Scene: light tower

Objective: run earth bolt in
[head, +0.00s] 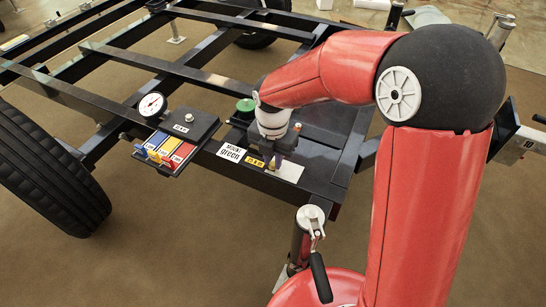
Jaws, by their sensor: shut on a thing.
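My gripper (272,163) points down at the front right part of the black trailer frame (215,165). It is low over a bare light metal plate (291,172), next to a small yellow label (254,161). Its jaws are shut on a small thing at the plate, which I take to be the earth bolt. The jaws hide the bolt, so I cannot tell how deep it sits or whether it is upright.
A white "MOUNT green" label (231,152) and a green knob-like part (245,106) are beside my gripper. A panel (185,128) with blue, yellow and red parts and a round gauge (152,104) stand to the left. A jack post (303,238) stands in front; a tyre (45,170) is at left.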

